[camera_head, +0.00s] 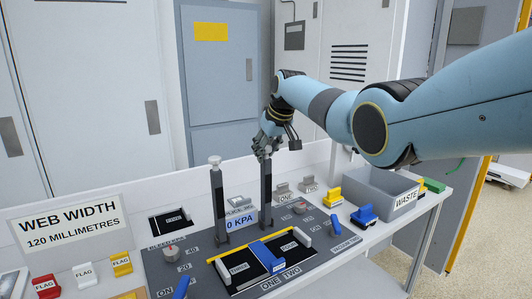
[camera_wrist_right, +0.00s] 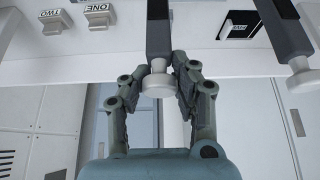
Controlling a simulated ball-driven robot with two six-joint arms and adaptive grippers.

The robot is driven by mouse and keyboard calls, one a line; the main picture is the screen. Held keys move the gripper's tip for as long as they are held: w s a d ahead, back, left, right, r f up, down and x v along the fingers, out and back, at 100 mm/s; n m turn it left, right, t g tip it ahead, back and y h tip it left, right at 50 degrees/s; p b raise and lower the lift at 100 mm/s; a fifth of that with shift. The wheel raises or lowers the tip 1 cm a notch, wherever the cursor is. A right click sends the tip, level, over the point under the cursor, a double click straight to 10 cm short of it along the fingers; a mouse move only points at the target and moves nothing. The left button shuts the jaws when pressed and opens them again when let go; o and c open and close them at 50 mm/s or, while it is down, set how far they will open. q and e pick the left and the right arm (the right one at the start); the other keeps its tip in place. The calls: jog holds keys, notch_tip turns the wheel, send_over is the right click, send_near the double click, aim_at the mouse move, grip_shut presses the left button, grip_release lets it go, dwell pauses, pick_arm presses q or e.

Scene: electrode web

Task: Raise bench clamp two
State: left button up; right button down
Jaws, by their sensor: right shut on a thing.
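Two dark upright clamp levers with pale round knobs stand on the grey bench panel (camera_head: 196,271). The left lever (camera_head: 219,205) stands free with its knob uncovered. My right gripper (camera_head: 266,146) is at the top of the right lever (camera_head: 266,187), which stands above the printed word TWO. The other lever (camera_wrist_right: 285,28) is clear of the fingers there. My left gripper is out of view.
A grey waste bin (camera_head: 372,205) stands at the right, with yellow and blue blocks (camera_head: 364,215) before it. A web width sign (camera_head: 68,228) and flag blocks (camera_head: 84,274) are at the left. Switches and a blue piece (camera_head: 268,256) lie on the panel. Cabinets stand behind.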

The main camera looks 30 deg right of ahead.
jog(key=shift+w+d+r, duration=0.15)
jog(key=shift+w+r, duration=0.15)
jog(key=shift+r, duration=0.25)
jog(key=c, duration=1.2)
grip_release()
jog(key=shift+o, duration=1)
jog(key=shift+s, duration=0.15)
jog(key=shift+o, duration=0.2)
jog(key=shift+f, duration=0.2)
jog(key=v, duration=1.2)
